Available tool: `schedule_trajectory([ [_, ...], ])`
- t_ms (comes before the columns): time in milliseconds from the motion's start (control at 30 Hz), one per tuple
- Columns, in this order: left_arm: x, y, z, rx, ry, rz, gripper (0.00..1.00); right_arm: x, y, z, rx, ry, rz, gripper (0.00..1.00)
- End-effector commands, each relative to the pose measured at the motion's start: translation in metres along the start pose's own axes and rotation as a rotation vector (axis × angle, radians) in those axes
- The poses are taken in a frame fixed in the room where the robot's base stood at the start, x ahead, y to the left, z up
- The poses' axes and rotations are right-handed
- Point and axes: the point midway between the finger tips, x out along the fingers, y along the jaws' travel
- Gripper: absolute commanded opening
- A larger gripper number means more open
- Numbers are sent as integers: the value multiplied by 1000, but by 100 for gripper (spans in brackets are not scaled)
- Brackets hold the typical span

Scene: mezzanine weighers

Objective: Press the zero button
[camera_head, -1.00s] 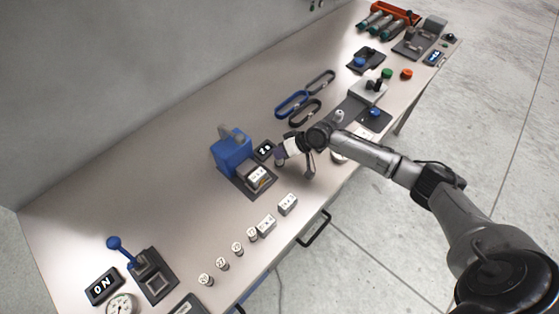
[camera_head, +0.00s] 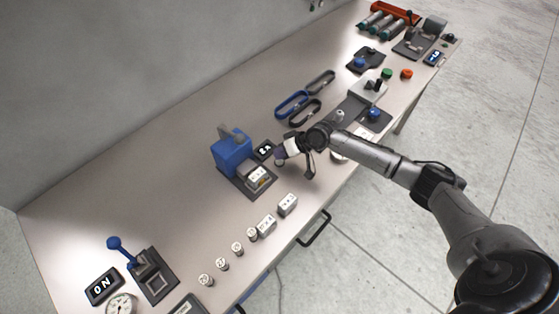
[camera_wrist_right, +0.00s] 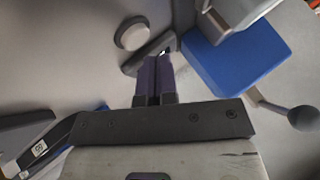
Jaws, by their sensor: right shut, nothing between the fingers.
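My right gripper (camera_head: 280,160) hangs over the bench just right of the blue weigher (camera_head: 231,150) and its small dark display (camera_head: 264,150). In the right wrist view its purple fingers (camera_wrist_right: 154,72) are together and empty, their tips at the near edge of a dark slab (camera_wrist_right: 148,54) with a lit spot. A pale round button (camera_wrist_right: 132,34) stands just beyond and left of the fingertips; I cannot read a label on it. The blue weigher body (camera_wrist_right: 235,60) is right of the fingers. Whether the fingertips touch anything is unclear. My left gripper is out of view.
Several white weights (camera_head: 237,248) line the front edge. Blue and dark loops (camera_head: 292,104) lie behind the gripper. A blue lever (camera_head: 115,243) and an ON display (camera_head: 104,287) are at front left. Green (camera_head: 387,73) and red (camera_head: 407,74) buttons are at back right.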

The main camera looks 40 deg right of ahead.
Motion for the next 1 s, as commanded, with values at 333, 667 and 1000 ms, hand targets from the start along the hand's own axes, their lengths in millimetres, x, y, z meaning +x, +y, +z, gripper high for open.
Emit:
schedule_trajectory([
  [333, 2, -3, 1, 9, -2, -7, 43, 5, 4, 4, 0, 0, 0, 0],
  [667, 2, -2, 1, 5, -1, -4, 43, 5, 4, 4, 0, 0, 0, 0],
  [1000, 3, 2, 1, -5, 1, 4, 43, 8, 6, 6, 0, 0, 0, 0],
])
